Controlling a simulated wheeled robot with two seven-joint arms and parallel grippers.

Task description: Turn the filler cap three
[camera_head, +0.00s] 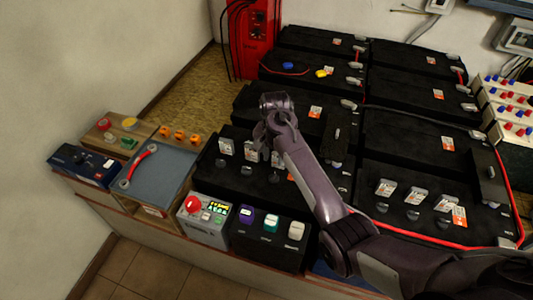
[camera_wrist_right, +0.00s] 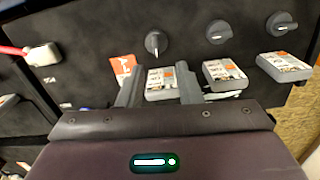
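Dark round caps with short grey pointers show in the right wrist view: a left one (camera_wrist_right: 155,43), a middle one (camera_wrist_right: 219,32) and a right one (camera_wrist_right: 282,24). A printed tag stands by each: left (camera_wrist_right: 160,83), middle (camera_wrist_right: 224,75), right (camera_wrist_right: 284,66). I cannot read numbers on them. My right gripper (camera_wrist_right: 158,86) is open, its fingers apart on either side of the left tag in that view; contact is unclear. In the head view its arm reaches over the left black battery (camera_head: 210,178), hiding part of the tag row. My left gripper is not in view.
More black batteries (camera_head: 410,135) with tags and red cables stand right and behind. A red charger (camera_head: 250,40) is at the back. A panel with a red button (camera_head: 193,204), a blue tray (camera_head: 158,170) and a wooden box (camera_head: 118,122) sit at the left.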

